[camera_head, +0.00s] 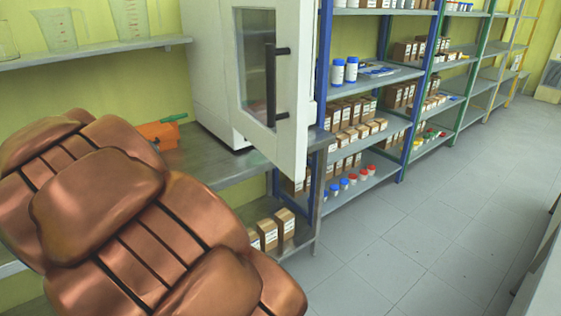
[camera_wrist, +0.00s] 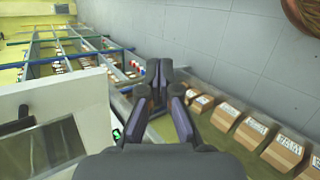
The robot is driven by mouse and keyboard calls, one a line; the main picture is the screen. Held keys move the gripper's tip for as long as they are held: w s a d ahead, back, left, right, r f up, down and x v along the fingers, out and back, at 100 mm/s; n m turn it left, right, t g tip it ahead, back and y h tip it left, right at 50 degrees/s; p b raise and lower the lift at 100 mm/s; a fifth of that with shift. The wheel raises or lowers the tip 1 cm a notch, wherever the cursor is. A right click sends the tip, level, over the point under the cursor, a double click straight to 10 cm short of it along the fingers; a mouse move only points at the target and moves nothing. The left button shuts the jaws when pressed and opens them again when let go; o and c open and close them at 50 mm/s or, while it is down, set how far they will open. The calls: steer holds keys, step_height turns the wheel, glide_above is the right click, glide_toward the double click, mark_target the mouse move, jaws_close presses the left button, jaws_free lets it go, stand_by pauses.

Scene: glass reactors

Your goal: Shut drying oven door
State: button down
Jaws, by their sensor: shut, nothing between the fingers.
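The white drying oven (camera_head: 210,75) stands on a grey bench in the head view. Its door (camera_head: 297,110) is open, swung out past the bench's front edge. The door has a window and a black vertical bar handle (camera_head: 271,90). In the wrist view a white panel that looks like the door (camera_wrist: 75,97) fills the left side, with a green display at its right edge. My gripper (camera_wrist: 159,74) is shut and empty, right of that panel and apart from it. In the head view the gripper is not visible; my copper-coloured arm covers the lower left.
Blue and green shelving (camera_head: 375,75) with boxes and bottles stands right of the oven. Brown boxes (camera_head: 285,224) sit on the shelf under the bench (camera_head: 205,165). An orange item (camera_head: 160,134) lies left of the oven. The tiled floor (camera_head: 430,230) at right is clear.

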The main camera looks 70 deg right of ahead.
steer(key=w+d+r+m+g+h, duration=0.1)
steer(key=w+d+r+g+h, duration=0.15)
steer(key=d, duration=0.55)
steer(key=h+b, duration=0.1)
steer(key=h, duration=0.3)
glide_toward(290, 155)
steer(key=shift+m+g, duration=0.3)
steer(key=shift+g, duration=0.15)
steer(key=p+x, duration=0.4)
steer(key=x, duration=0.2)
steer(key=shift+d+f, duration=0.15)
steer(key=shift+d, duration=0.1)
steer(key=shift+s+d+f, duration=0.1)
steer(key=shift+s+d, duration=0.05)
steer(key=shift+d, duration=0.2)
